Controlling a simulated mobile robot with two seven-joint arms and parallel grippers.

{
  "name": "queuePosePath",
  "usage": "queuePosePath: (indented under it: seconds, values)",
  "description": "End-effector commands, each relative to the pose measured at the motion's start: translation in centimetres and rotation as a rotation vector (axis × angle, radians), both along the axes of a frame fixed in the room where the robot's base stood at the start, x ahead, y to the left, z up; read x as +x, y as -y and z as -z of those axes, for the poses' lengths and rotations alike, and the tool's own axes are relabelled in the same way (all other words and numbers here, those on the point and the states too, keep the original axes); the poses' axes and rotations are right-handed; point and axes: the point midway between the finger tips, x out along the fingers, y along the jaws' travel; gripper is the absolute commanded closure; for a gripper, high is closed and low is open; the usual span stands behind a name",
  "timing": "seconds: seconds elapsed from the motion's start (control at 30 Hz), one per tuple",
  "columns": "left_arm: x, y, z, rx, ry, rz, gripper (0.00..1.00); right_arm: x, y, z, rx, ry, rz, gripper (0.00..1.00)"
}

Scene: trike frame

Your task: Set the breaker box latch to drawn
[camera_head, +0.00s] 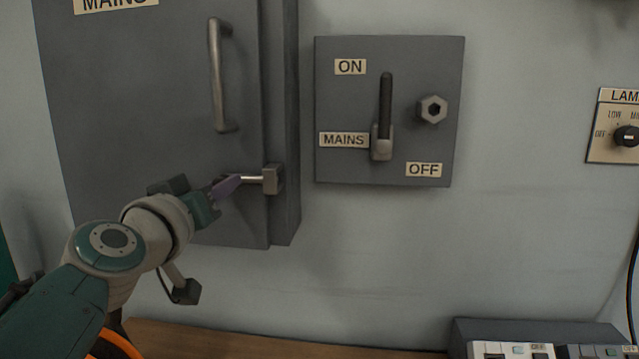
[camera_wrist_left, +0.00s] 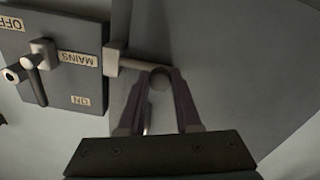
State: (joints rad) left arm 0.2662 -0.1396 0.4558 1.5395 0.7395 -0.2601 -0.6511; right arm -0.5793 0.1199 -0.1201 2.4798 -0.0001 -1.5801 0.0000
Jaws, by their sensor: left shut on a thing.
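The breaker box (camera_head: 150,110) is a grey cabinet labelled MAINS at the left of the head view. Its latch is a metal bolt (camera_head: 252,180) low on the door, and its right end meets a square block (camera_head: 272,178) at the door's edge. My left gripper (camera_head: 229,185) is shut on the bolt's left end. In the left wrist view, the rounded bolt end (camera_wrist_left: 160,77) sits between the two dark fingers (camera_wrist_left: 161,85), and the rod runs left to the block (camera_wrist_left: 111,58). The fingers partly hide the bolt's handle. My right gripper is not in view.
A vertical door handle (camera_head: 219,75) is above the latch. Right of the box is a switch panel (camera_head: 390,60) with an upright lever (camera_head: 384,115). A lamp dial panel (camera_head: 612,150) is at far right. A wooden bench top (camera_head: 250,340) lies below.

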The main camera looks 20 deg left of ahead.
Motion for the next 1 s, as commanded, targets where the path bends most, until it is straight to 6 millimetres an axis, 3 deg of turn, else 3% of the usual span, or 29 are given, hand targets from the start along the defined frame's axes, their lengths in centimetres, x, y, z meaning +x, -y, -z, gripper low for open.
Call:
queuePosePath:
  seconds: [0.4,0.67,0.97,1.0]
  values:
    - [0.0,-0.1,0.0,0.001,0.000,0.000,1.00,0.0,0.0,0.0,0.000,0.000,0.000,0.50]
    - [-0.8,-3.3,0.2,0.006,-0.003,-0.001,1.00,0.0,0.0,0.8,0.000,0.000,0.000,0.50]
    - [-0.9,-3.7,0.1,0.000,-0.001,-0.004,1.00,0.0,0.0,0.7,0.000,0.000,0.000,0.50]
    - [-0.9,-3.7,0.1,0.000,-0.001,-0.004,0.64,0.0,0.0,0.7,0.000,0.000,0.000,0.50]
